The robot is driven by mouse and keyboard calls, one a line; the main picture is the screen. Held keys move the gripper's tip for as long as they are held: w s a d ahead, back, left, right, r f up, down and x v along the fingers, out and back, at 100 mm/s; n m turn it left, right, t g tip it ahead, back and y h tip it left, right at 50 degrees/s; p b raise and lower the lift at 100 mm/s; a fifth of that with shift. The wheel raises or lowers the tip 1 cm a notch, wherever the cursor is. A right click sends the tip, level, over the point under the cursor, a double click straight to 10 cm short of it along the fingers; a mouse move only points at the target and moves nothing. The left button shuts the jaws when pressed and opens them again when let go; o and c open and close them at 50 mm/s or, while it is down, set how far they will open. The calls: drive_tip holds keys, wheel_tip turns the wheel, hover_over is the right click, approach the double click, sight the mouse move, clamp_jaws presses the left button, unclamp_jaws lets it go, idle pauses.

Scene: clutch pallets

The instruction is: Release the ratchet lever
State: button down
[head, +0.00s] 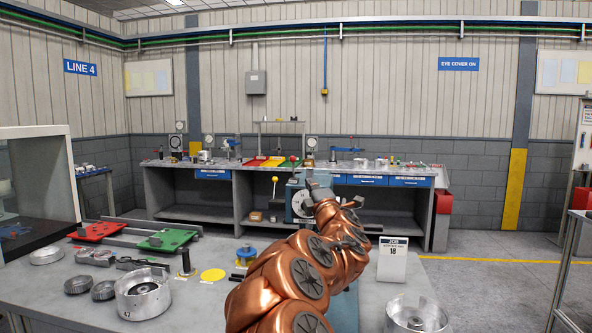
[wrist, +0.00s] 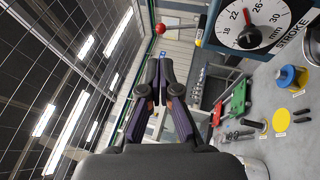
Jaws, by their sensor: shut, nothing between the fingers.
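The machine with the stroke dial (head: 299,204) stands at the far side of my near table, partly hidden behind my arm. Its white dial (wrist: 252,24) with a red pointer shows large in the wrist view. A rod with a red ball (wrist: 160,28) reaches out from the machine there. A yellow ball (head: 274,180) on a thin stem stands left of the machine in the head view. I cannot tell which is the ratchet lever. My gripper (wrist: 159,66) is shut and empty, apart from the red ball in the picture; it also shows beside the machine (head: 310,175).
On the near table are red (head: 98,231) and green (head: 167,240) plates, a blue spool (head: 246,254), a yellow disc (head: 213,275), metal housings (head: 143,294) and a job card (head: 392,259). A long workbench (head: 210,165) stands behind.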

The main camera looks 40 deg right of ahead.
drive_tip(key=shift+w+f+n+t+y, duration=0.2)
drive_tip(key=shift+n+t+y, duration=0.15)
drive_tip(key=shift+n, duration=0.35)
drive_tip(key=p, duration=0.2)
approach(294, 161)
drive_tip(key=shift+p+x, duration=0.6)
drive_tip(key=shift+x, duration=2.1)
drive_tip(key=shift+w+d+r, duration=0.1)
drive_tip(key=shift+w+r, duration=0.25)
drive_tip(key=shift+w, duration=0.1)
drive_tip(key=shift+w+d+p, duration=0.25)
drive_tip(key=shift+w+p, duration=0.05)
